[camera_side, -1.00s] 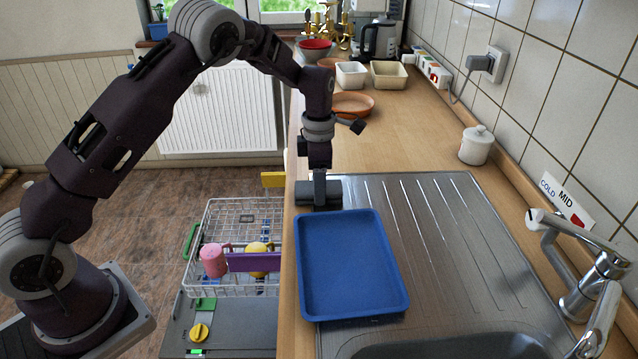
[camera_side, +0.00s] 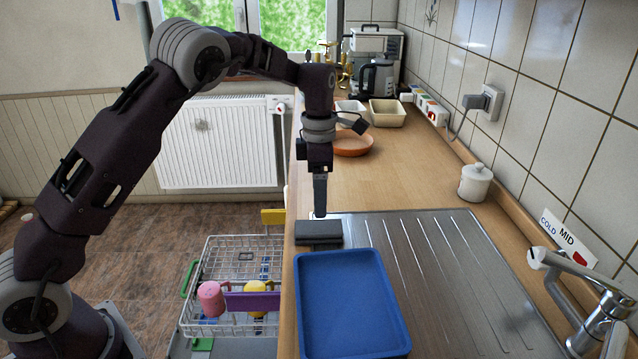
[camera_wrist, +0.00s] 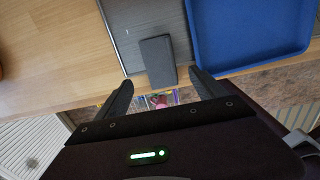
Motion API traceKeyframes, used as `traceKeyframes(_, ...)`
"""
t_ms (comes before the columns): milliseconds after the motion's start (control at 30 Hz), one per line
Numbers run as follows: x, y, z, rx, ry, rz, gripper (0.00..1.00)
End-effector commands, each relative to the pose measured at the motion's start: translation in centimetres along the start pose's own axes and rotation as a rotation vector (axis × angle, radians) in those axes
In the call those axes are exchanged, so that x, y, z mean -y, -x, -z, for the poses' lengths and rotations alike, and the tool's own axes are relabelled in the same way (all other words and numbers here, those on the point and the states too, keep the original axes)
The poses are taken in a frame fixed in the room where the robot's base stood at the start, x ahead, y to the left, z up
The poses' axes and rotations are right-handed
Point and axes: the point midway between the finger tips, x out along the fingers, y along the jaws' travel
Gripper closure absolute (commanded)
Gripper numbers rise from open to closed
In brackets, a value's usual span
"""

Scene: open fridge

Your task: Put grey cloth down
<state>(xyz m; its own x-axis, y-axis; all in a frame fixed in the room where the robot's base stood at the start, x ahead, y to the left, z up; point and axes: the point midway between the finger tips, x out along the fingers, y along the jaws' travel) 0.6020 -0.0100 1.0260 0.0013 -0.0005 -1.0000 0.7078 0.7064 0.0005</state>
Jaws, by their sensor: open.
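The grey cloth (camera_side: 319,233) is a dark, flat, block-like piece. It lies at the left edge of the metal draining board, just behind the blue tray (camera_side: 352,308). In the wrist view the cloth (camera_wrist: 157,61) lies beyond my fingertips, beside the blue tray (camera_wrist: 248,38). My gripper (camera_side: 320,213) points straight down above the cloth, with a small gap to it.
A wire dishwasher rack (camera_side: 228,318) with a pink cup (camera_side: 210,298) stands low to the left. Behind the cloth the wooden worktop (camera_side: 405,180) is mostly clear. A white lidded jar (camera_side: 475,183) and a tap (camera_side: 590,285) are at the right.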

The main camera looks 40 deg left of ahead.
Motion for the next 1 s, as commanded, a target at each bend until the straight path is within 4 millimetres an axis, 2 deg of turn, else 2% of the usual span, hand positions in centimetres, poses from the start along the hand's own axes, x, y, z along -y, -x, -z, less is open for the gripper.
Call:
traceKeyframes(100,-0.1,2.4,0.0,0.001,0.000,-0.002,0.20)
traceKeyframes(200,0.0,3.4,0.0,0.000,0.001,-0.001,0.20)
traceKeyframes(433,0.1,4.1,0.1,0.004,-0.010,0.000,0.20)
traceKeyframes(467,0.3,4.6,0.3,0.012,-0.030,-0.002,0.20)
traceKeyframes(567,2.1,8.2,1.9,0.066,-0.209,-0.020,0.20)
traceKeyframes(667,6.3,13.1,5.2,0.137,-0.558,-0.080,0.20)
traceKeyframes(700,8.4,14.7,6.7,0.156,-0.723,-0.119,0.20)
traceKeyframes(767,11.8,16.6,9.2,0.167,-0.983,-0.191,0.20)
traceKeyframes(800,14.3,17.4,11.0,0.160,-1.168,-0.247,0.20)
traceKeyframes(900,20.2,17.5,15.5,0.080,-1.621,-0.395,0.20)
traceKeyframes(1000,24.2,15.9,18.9,-0.058,-1.976,-0.505,0.20)
